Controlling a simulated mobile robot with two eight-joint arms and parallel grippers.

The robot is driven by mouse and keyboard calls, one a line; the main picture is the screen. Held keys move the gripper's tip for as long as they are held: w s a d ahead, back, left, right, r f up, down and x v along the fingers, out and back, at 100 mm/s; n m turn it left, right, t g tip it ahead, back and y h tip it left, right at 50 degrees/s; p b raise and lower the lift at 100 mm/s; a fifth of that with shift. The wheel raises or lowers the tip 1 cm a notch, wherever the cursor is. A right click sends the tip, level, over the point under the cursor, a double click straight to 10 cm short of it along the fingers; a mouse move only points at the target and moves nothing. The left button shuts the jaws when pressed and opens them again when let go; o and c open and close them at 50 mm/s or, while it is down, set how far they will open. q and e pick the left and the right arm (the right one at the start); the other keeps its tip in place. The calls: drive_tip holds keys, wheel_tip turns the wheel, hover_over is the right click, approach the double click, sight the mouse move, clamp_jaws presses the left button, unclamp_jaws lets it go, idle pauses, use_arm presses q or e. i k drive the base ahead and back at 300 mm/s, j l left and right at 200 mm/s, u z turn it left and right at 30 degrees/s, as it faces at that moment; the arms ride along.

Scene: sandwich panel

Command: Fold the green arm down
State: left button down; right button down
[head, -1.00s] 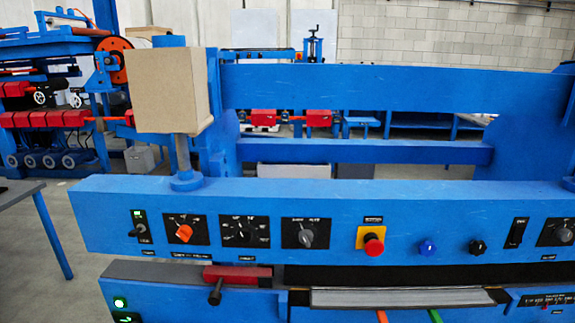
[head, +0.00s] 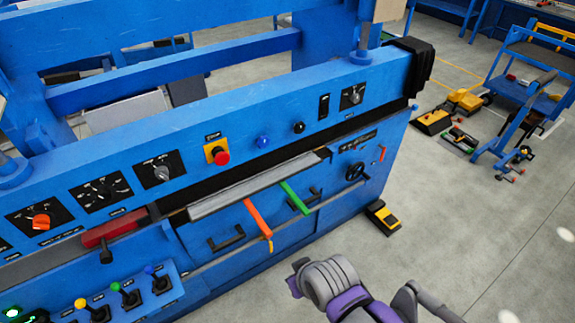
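The green arm (head: 294,198) is a short flat bar on the front of the blue machine. It slants down and right from below the right part of a long grey rail (head: 256,187). An orange arm (head: 257,216) with a bent yellow-orange tip sits to its left. Nothing touches the green arm. I cannot tell how far it stands out from the panel. Grey and purple links, apparently of my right arm, show at the bottom, apart from the machine. No fingertips of either gripper show.
A red stop button (head: 222,157), dials and knobs line the upper panel. Black handles (head: 226,238) and a handwheel (head: 355,172) are on the lower front. A yellow-and-black pedal (head: 383,217) lies on the floor.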

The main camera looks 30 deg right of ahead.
sight(303, 208)
drive_tip(key=z, duration=1.05)
drive_tip(key=i+j, duration=0.25)
drive_tip(key=i, duration=0.15)
drive_tip(key=i+j+z, duration=0.1)
drive_tip(key=i, duration=0.25)
drive_tip(key=j, duration=0.1)
